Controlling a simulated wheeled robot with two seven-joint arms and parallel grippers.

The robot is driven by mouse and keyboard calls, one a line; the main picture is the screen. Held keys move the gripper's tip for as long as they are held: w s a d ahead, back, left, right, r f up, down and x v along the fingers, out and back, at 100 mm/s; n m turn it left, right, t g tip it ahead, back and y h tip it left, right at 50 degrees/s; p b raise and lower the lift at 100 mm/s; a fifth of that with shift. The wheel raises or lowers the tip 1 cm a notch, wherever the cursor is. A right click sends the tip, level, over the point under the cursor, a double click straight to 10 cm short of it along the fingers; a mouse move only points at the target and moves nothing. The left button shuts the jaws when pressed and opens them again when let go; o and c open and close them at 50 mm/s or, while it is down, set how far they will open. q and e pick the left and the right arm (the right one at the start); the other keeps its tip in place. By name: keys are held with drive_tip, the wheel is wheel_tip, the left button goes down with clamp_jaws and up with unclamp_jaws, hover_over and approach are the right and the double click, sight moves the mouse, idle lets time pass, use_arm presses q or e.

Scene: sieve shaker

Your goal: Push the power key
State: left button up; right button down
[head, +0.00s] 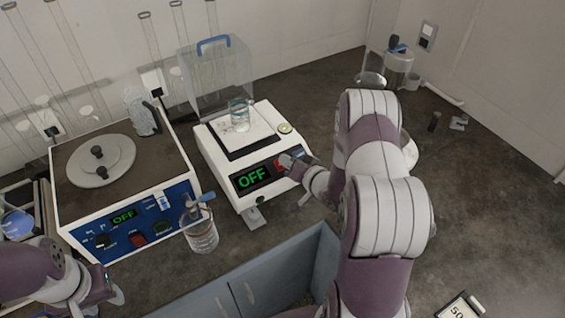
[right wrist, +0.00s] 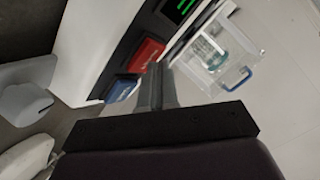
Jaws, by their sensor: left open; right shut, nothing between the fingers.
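A white device (head: 215,165) with a black panel stands at the centre in the head view; its display (head: 253,177) reads OFF in green. In the right wrist view it has a red key (right wrist: 148,53) beside a blue key (right wrist: 121,88); I cannot read their labels. My right gripper (head: 287,161) is shut and empty at this panel. Its fingertips, in the right wrist view (right wrist: 155,68), are at the red key's edge; I cannot tell whether they touch it. My left gripper (head: 112,295) is open and empty at the lower left.
A blue-fronted machine (head: 180,205) with its own OFF display stands at left. A beaker (head: 202,236) stands in front of it. A glass of liquid (head: 239,116) sits on the white device's plate, with a clear box (head: 225,75) behind. Right counter is mostly free.

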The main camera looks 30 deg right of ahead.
drive_tip(key=shift+f, duration=0.2)
drive_tip(key=shift+s+r+p, duration=0.3)
drive_tip(key=shift+r+p, duration=0.35)
drive_tip(key=shift+r, duration=0.05)
drive_tip(key=shift+r, duration=0.1)
drive_tip(key=shift+r+p, duration=0.3)
drive_tip(key=shift+p, duration=0.1)
drive_tip(key=s+r+p, duration=0.1)
drive_tip(key=r+p, duration=0.2)
drive_tip(key=s+r+p, duration=0.1)
drive_tip(key=shift+s+d+r, duration=0.1)
drive_tip(key=shift+s+r, duration=0.2)
